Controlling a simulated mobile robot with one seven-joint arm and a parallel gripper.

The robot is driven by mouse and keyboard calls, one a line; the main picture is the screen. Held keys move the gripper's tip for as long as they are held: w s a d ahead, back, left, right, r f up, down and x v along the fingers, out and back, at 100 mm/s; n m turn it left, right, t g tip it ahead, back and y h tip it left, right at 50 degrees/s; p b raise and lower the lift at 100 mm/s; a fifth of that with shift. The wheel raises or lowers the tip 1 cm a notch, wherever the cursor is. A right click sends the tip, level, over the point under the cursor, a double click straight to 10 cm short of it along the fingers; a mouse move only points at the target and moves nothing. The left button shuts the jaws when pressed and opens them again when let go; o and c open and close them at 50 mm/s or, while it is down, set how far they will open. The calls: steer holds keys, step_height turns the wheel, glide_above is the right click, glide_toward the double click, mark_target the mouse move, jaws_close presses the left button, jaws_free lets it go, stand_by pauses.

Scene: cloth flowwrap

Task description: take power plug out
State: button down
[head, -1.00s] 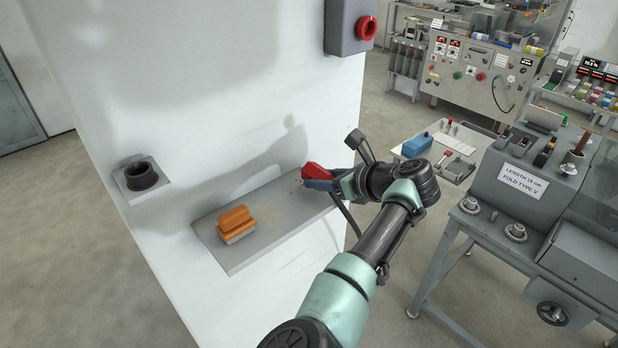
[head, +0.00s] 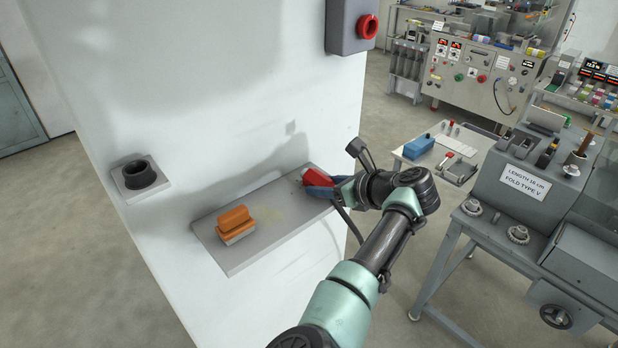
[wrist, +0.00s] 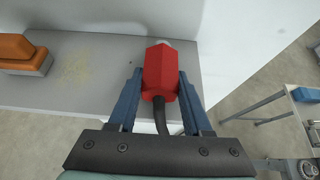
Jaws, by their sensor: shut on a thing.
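The power plug (head: 317,177) is red, with a black cable running from its back end. My gripper (head: 322,186) has its blue fingers shut on the plug at the right end of the grey wall shelf (head: 275,222). In the wrist view the plug (wrist: 160,72) lies between the two fingers (wrist: 160,92), its pale front end pointing away towards the white wall. I cannot tell whether the plug touches the shelf. A grey wall box (head: 346,22) with a red ring (head: 368,27) is above, apart from the plug.
An orange block on a grey base (head: 236,222) sits on the shelf's left part. A black round cup (head: 139,175) is on a small wall ledge further left. A grey machine (head: 530,210) and a small table with a blue box (head: 418,146) stand to the right.

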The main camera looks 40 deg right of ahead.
steer(key=shift+f, duration=0.15)
steer(key=shift+c, duration=1.3)
jaws_free()
steer(key=shift+s, duration=0.1)
steer(key=b+v, duration=0.5)
steer(key=v, duration=0.7)
steer(key=shift+s+r, duration=0.3)
